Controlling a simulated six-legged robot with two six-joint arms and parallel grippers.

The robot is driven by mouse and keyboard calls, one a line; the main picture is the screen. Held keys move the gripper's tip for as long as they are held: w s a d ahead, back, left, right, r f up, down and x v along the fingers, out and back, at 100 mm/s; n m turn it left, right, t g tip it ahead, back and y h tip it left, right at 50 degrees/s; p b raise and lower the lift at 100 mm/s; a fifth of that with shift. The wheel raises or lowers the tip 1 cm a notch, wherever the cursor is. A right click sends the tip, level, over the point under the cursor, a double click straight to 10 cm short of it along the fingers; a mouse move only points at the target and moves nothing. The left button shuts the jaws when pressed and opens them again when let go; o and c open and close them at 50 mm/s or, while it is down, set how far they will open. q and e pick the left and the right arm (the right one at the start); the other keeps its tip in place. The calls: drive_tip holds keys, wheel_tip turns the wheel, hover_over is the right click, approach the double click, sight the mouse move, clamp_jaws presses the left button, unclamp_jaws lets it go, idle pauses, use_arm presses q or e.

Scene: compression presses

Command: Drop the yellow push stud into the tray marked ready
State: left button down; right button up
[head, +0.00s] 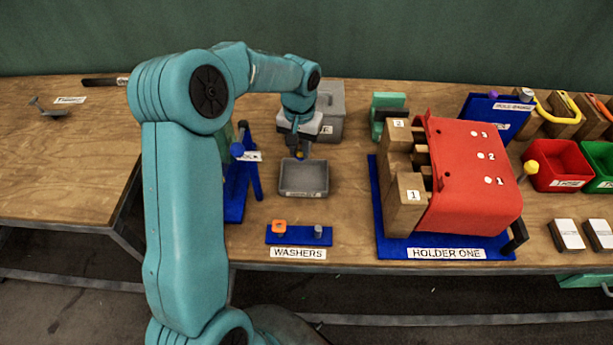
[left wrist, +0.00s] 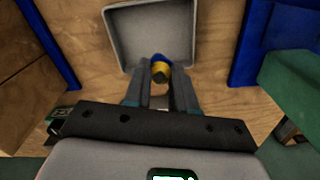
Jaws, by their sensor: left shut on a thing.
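The yellow push stud (left wrist: 161,72), with a blue end, is between the fingers of my left gripper (left wrist: 160,80) in the left wrist view. My left gripper (head: 300,150) is shut on it, pointing down. In the head view a small bit of the stud (head: 300,155) shows below the fingers. My right gripper is not in view.
A blue stand (head: 236,195) is left of the tray, and a grey lidded box (head: 331,110) behind it. The washers base (head: 297,240) is in front. A red press (head: 470,175) on a blue base stands to the right. Red (head: 560,183) and green bins are at far right.

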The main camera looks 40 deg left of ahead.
use_arm(q)
drive_tip(key=shift+s+a+f, duration=0.15)
drive_tip(key=shift+f, duration=0.2)
wheel_tip(320, 180, down, 4)
drive_tip(key=b, duration=0.3)
drive_tip(key=shift+f+b, duration=0.55)
drive_tip(key=shift+f, duration=0.15)
drive_tip(key=c, duration=0.8)
unclamp_jaws()
drive_tip(key=shift+c, duration=0.2)
drive_tip(key=shift+r, duration=0.15)
wheel_tip(320, 180, up, 16)
